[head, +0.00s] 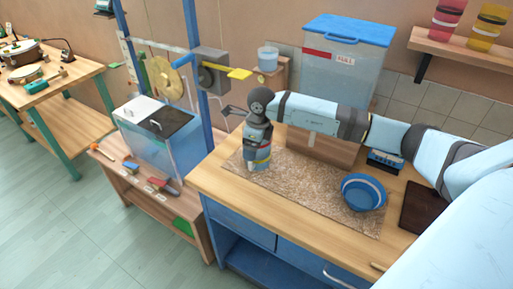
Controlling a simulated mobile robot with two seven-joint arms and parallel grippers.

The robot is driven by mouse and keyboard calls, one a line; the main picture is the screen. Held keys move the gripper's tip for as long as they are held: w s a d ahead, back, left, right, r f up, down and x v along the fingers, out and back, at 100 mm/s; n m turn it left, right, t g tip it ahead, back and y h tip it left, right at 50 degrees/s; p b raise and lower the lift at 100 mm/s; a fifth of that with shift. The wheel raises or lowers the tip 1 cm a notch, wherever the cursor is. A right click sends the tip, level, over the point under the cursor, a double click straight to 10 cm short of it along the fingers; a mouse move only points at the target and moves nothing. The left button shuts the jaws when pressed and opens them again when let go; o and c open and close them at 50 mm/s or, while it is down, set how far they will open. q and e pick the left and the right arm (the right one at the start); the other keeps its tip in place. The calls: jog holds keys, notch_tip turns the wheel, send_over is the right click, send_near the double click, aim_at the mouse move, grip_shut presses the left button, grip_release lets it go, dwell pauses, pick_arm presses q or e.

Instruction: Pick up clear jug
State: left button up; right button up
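A small clear jug (268,58), bluish and see-through, stands upright on a small wooden ledge behind the workbench, left of the large clear tank. Its handle cannot be made out. My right arm comes in from the right and reaches across the bench. My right gripper (232,110) shows as thin dark fingers at the wrist, pointing left; they look parted and empty. It is below and left of the jug, apart from it. My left gripper is not in view.
A large clear tank (347,75) with a blue lid stands behind my arm. A blue bowl (363,193) sits on the speckled mat (310,195). Blue posts, a yellow disc (166,79) and a grey box (212,72) stand left of the jug. The mat's front is mostly clear.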

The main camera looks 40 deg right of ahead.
jog(key=shift+w+a+f, duration=0.1)
jog(key=shift+w+f, duration=0.05)
jog(key=shift+f, duration=0.7)
jog(key=c, duration=1.4)
jog(key=shift+r, duration=0.1)
jog(key=shift+c, duration=0.3)
jog(key=shift+r, duration=0.1)
